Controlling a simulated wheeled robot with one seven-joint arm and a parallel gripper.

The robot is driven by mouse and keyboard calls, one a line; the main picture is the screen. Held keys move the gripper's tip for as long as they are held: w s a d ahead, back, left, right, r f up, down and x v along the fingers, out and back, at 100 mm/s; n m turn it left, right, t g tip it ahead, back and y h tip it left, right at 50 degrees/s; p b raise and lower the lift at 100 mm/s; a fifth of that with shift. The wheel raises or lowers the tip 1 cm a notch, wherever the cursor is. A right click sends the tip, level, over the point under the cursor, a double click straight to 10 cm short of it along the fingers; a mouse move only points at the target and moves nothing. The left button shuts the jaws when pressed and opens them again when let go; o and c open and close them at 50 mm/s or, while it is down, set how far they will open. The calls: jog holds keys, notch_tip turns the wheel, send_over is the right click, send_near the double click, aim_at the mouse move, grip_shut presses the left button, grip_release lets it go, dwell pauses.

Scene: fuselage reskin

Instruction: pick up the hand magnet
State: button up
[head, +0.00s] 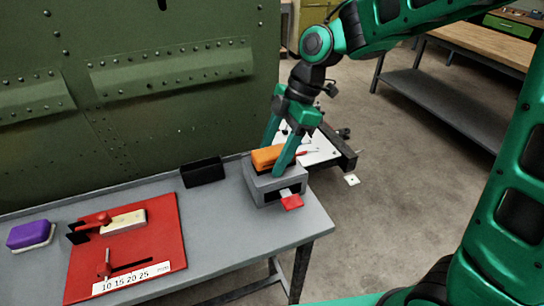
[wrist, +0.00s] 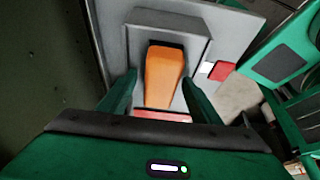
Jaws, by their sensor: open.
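An orange block-shaped handle (head: 268,156), which looks like the hand magnet, sits on a grey box (head: 262,190) at the right end of the grey bench. In the wrist view the orange handle (wrist: 163,72) lies between the two green fingers, with a dark patch at its far end. My gripper (head: 277,157) points down over it, one finger on each side. The jaws (wrist: 158,84) are open, and I cannot tell whether either finger touches the handle. The handle's lower part is partly hidden by a finger in the head view.
A red tab (head: 291,201) sticks out of the box's front. A black block (head: 203,172), a red board (head: 150,240) with tools, and a purple-topped block (head: 30,235) lie left on the bench (head: 230,240). A green riveted panel (head: 150,110) stands behind.

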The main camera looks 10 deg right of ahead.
aim_at(268, 152)
jog(key=c, duration=1.4)
jog(key=shift+o, duration=0.2)
notch_tip(268, 152, up, 4)
jog(key=shift+w+r, duration=0.1)
jog(key=shift+r, duration=0.15)
jog(key=s+a+r, duration=0.6)
jog(key=s+a, duration=0.1)
jog(key=s, duration=0.2)
jog(key=shift+s+r, duration=0.2)
jog(key=shift+r, duration=0.1)
